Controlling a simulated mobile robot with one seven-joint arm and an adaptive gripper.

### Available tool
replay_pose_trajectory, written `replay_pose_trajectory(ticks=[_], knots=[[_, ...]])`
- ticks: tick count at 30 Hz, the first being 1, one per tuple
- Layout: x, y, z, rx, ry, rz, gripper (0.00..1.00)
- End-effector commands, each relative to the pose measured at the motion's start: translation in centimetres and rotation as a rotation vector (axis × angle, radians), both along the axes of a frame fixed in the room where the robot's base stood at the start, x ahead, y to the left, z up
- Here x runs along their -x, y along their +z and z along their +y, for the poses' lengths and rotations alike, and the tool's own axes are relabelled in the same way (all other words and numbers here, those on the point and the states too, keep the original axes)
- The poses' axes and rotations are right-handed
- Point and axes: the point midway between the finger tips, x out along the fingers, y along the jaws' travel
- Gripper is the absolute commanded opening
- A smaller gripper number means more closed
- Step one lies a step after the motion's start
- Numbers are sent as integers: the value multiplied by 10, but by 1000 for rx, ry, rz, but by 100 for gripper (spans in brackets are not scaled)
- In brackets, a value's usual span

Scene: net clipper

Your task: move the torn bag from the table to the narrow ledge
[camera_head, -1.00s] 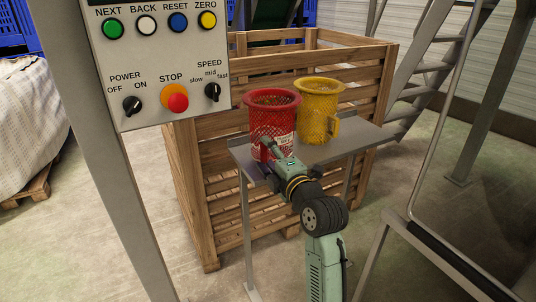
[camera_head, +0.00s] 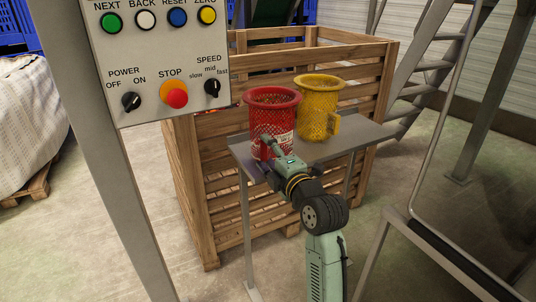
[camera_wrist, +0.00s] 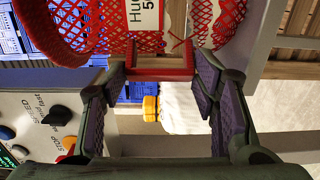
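A red mesh bag (camera_head: 272,112) stands upright on the left part of a narrow grey metal shelf (camera_head: 350,141). It has a white label; the wrist view shows its red net (camera_wrist: 85,25) with a gap and loose strands beside the label. A yellow mesh bag (camera_head: 318,105) stands close to its right, with a tab on its side. My gripper (camera_wrist: 160,68) is at the near side of the red bag. In the head view the fingertips are partly hidden.
A slatted wooden crate (camera_head: 215,190) stands behind the shelf. A control panel (camera_head: 160,60) on a post is at the upper left. Metal stairs (camera_head: 410,92) and a railing are at the right. The shelf's right end is bare.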

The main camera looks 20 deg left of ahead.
Motion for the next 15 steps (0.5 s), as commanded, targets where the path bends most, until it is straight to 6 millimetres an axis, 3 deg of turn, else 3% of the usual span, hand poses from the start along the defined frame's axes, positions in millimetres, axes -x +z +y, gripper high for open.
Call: replay_pose_trajectory(ticks=[9,15], knots=[[0,0,0,0,0,0,76],[0,0,0,0,0,0,76]])
